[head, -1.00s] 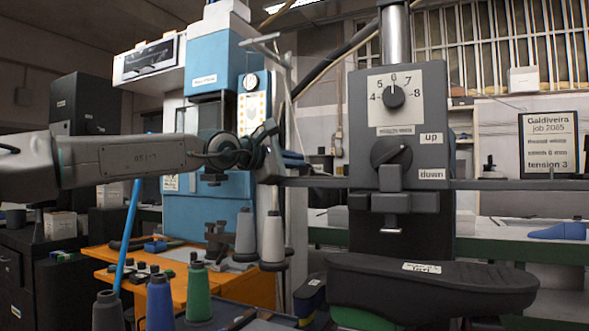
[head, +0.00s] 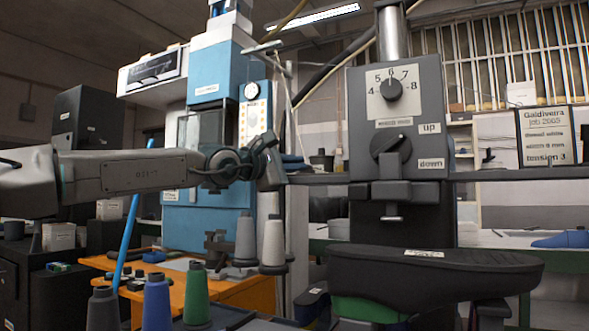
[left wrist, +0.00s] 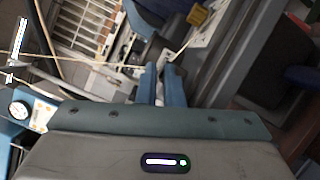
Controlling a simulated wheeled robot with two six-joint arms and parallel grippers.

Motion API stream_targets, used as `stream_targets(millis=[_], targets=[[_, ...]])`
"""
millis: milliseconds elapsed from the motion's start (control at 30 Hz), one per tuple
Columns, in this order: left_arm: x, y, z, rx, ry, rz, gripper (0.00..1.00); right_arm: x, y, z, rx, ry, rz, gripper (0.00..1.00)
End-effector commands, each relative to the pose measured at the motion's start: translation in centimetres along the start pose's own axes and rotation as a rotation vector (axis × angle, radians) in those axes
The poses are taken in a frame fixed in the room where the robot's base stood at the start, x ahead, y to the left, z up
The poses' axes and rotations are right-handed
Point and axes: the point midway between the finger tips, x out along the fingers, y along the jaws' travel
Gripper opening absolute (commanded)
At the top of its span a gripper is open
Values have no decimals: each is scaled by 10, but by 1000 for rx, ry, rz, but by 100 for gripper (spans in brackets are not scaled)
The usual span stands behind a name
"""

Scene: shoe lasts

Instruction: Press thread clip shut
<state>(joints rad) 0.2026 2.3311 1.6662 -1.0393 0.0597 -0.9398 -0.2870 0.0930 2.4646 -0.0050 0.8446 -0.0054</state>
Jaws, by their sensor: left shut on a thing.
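My left gripper (head: 274,163) reaches in from the left, at the left end of the dark bar beside the grey dial unit (head: 395,120). In the left wrist view its two blue fingers (left wrist: 161,84) are close together, shut on a small, mostly hidden thing at their tips, which I take to be the thread clip. A pale thread (left wrist: 105,62) comes from the left to the fingertips, and a thread runs up and right from there. I cannot make out the clip's own shape or whether it is shut. My right gripper is not in view.
Blue (head: 157,302) and green (head: 197,296) thread spools stand at lower left. A blue machine (head: 212,120) stands behind, over an orange bench. A dark padded arm (head: 430,276) juts out at lower right.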

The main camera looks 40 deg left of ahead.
Motion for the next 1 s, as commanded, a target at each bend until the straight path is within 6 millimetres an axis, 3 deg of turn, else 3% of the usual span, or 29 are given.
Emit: stream_targets(millis=[633,700,767,1000], targets=[[0,0,0,4,-4,10,0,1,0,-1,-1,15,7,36],[0,0,0,4,-4,10,17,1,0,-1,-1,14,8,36],[0,-1,0,4,-4,10,26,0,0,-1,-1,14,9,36],[0,-2,-1,4,-4,7,26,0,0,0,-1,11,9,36]])
